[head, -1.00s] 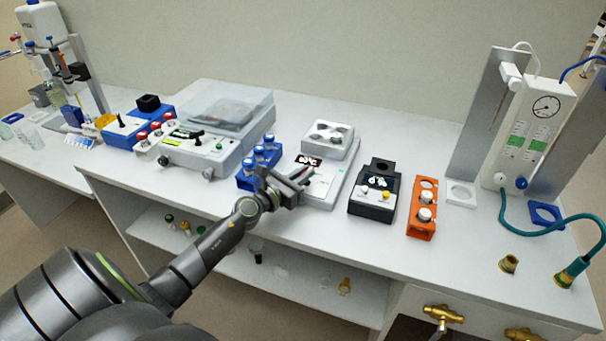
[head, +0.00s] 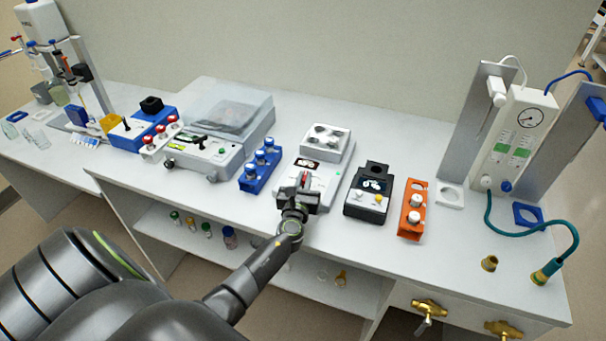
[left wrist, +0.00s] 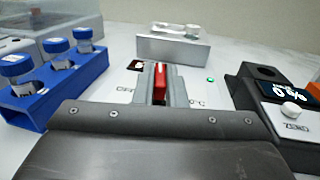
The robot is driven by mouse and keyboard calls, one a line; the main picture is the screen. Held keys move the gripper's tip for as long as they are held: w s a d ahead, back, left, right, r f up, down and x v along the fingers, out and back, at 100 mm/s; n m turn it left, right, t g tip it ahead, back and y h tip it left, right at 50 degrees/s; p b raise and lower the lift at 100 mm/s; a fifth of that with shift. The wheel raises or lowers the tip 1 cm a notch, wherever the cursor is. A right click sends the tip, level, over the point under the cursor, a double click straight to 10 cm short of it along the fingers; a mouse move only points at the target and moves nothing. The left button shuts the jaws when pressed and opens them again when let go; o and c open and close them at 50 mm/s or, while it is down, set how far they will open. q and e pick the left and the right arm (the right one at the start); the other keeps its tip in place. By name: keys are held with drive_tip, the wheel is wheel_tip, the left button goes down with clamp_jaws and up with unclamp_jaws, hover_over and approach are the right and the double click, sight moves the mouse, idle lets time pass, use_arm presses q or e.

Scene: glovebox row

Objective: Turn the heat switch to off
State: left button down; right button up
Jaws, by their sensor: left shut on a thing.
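The heat switch is a red lever (left wrist: 160,82) on the front panel of a white block heater (head: 327,172). In the left wrist view the lever stands roughly upright between the fingers. Lettering that looks like OFF is to its left and °C to its right, both partly covered by the fingers. A green light (left wrist: 210,79) is lit on the panel. My left gripper (head: 303,184) is over the front of the heater, shut on the red lever; the fingers hide its base. My right gripper is not in view.
A blue rack with blue-capped vials (head: 260,164) stands close on the left. A black instrument (head: 368,193) stands close on the right, then an orange rack (head: 412,210). The counter (head: 450,255) is clear in front of these.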

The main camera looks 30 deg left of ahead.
use_arm(q)
drive_tip(key=shift+w+d+r+n+g+y, duration=0.1)
drive_tip(key=shift+n+g+y, duration=0.3)
drive_tip(key=shift+n+y, duration=0.25)
drive_tip(key=shift+d+n+g+y, duration=0.1)
drive_tip(key=shift+n+g+y, duration=0.35)
drive_tip(key=shift+y, duration=0.4)
drive_tip(key=shift+a, duration=0.1)
drive_tip(key=c, duration=1.5)
unclamp_jaws()
drive_tip(key=shift+f, duration=0.2)
